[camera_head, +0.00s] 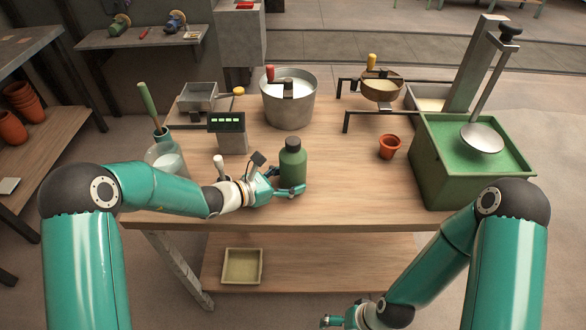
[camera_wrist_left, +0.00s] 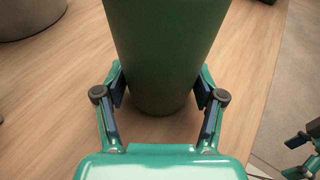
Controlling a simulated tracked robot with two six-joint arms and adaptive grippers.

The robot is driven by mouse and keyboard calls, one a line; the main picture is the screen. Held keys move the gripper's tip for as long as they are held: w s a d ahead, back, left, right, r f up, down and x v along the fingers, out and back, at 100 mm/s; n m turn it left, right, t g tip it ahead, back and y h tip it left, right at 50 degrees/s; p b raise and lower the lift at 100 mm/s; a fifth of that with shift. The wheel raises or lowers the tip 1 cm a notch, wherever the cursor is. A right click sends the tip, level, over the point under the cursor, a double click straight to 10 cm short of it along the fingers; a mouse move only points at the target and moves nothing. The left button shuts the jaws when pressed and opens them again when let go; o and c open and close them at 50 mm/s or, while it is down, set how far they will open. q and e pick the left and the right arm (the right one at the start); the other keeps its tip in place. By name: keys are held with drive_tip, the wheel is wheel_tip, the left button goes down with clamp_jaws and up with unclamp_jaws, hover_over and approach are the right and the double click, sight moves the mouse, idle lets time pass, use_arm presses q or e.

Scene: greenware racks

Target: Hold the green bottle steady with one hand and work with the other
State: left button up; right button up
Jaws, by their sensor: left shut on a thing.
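The green bottle (camera_head: 293,165) with its dark cap stands upright on the workbench near its front edge. In the left wrist view the lower part of the green bottle (camera_wrist_left: 165,45) fills the space between the fingers; its top is out of that picture. My left gripper (camera_head: 281,180) is shut on the bottle low on its body, with a finger on each side. My right gripper (camera_head: 331,321) hangs low in front of the bench at the bottom of the head view, apart from the bottle. Its fingers are too small to read.
On the workbench (camera_head: 330,200), a grey box with green lights (camera_head: 230,135) stands left of the bottle and a metal pot (camera_head: 288,100) behind it. A terracotta pot (camera_head: 389,147) and a green bin (camera_head: 440,180) stand to the right.

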drive_tip(key=shift+f, duration=0.25)
idle(0.4)
idle(0.3)
drive_tip(key=c, duration=0.9)
